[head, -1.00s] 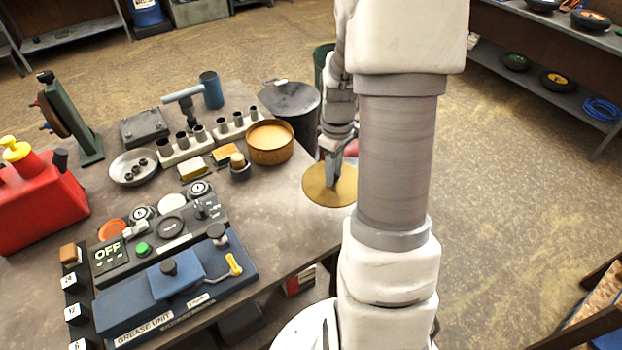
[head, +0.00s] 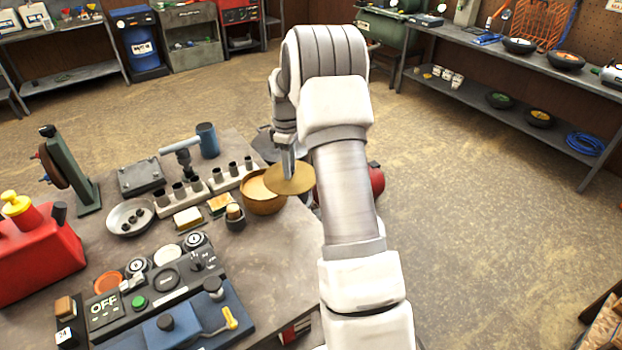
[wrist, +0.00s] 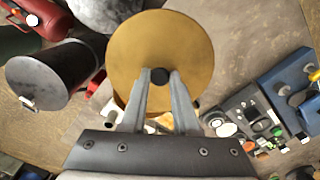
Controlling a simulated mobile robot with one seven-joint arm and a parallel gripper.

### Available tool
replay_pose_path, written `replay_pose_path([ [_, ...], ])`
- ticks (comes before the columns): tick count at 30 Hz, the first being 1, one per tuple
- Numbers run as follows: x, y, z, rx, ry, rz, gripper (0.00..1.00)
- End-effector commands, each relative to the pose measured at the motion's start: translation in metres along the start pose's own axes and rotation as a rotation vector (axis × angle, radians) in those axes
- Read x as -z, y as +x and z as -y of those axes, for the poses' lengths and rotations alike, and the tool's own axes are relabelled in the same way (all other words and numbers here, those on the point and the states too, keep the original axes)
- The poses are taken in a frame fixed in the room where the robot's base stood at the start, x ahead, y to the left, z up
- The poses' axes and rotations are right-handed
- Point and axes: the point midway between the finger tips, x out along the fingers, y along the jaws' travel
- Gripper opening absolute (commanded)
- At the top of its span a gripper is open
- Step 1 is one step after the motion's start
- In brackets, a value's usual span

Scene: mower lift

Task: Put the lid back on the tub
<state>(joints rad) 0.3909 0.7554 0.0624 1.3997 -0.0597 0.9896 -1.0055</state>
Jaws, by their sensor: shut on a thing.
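The round brass-coloured lid (head: 291,180) is held up by its dark knob, which shows between the fingertips in the wrist view (wrist: 160,76). My gripper (head: 288,172) is shut on the lid from above. The tub (head: 262,202) is a round, brass-brown vessel with pale tan contents, open at the top, on the far right part of the workbench. In the head view the lid overlaps the tub's right side and sits a little higher. In the wrist view the lid (wrist: 160,50) hides most of what is beneath it.
A row of metal sockets (head: 208,182) stands left of the tub. A dark drum (wrist: 52,72) stands beyond the bench.

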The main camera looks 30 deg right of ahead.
Motion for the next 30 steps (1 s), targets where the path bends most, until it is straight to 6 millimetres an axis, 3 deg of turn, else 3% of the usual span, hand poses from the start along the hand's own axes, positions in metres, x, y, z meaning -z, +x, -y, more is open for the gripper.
replay_pose_path([
  [6, 0.055, -0.002, -0.018, 0.001, -0.072, -0.004, 0.00],
  [12, 0.087, 0.000, -0.025, 0.001, -0.114, -0.006, 0.00],
  [23, 0.101, 0.007, -0.027, 0.002, -0.130, -0.007, 0.00],
  [30, 0.101, 0.028, -0.027, 0.003, -0.130, -0.007, 0.00],
])
